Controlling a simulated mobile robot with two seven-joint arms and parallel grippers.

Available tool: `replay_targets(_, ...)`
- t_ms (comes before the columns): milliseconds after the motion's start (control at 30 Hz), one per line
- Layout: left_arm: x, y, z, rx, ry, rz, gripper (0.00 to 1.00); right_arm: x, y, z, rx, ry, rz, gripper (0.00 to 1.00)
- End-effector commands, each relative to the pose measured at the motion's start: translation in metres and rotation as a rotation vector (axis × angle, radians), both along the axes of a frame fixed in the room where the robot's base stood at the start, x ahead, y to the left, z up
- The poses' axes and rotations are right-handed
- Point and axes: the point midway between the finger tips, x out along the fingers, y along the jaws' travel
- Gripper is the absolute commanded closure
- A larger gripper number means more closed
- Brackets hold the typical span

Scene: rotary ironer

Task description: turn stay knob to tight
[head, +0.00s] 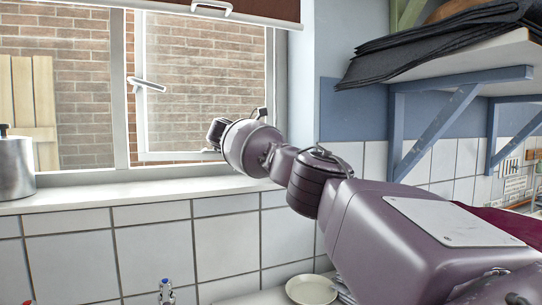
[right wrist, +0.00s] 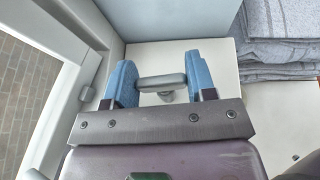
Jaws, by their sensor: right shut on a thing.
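The stay knob (right wrist: 163,82) is a small grey bar on a short rounded stem, seen in the right wrist view. My right gripper (right wrist: 161,84) has its two blue fingers at the two ends of the bar and is shut on it. The bar lies nearly level across the picture between the fingers. In the head view my right arm reaches from the right to the lower right corner of the window (head: 205,80); the arm hides the knob and fingertips there. I cannot read any tight mark. My left gripper is in neither view.
A window handle (head: 147,85) sits on the white frame. A metal pot (head: 16,168) stands on the left of the sill (head: 110,192). A shelf (head: 470,62) with dark folded cloths (head: 430,45) is at upper right. Grey folded cloth (right wrist: 280,45) shows beside my right gripper.

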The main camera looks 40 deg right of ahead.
Motion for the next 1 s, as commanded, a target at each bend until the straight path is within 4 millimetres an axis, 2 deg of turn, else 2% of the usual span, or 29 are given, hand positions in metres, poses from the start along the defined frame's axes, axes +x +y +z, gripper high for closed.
replay_targets(167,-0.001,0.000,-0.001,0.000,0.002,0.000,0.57,0.000,0.000,-0.001,0.001,0.000,-0.001,0.73)
replay_targets(200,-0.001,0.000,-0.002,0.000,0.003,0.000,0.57,0.000,0.000,-0.001,0.001,0.000,0.000,0.44)
replay_targets(333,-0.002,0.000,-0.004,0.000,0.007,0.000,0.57,0.000,0.000,-0.001,0.001,0.000,0.000,0.24)
replay_targets(700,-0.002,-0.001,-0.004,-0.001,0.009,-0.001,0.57,0.001,0.005,0.002,0.000,0.000,0.002,0.23)
replay_targets(867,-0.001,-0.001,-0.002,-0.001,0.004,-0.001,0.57,0.005,0.023,0.011,0.000,-0.002,0.002,0.23)
replay_targets(1000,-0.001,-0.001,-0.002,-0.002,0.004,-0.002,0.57,0.010,0.047,0.020,-0.001,-0.001,0.004,0.23)
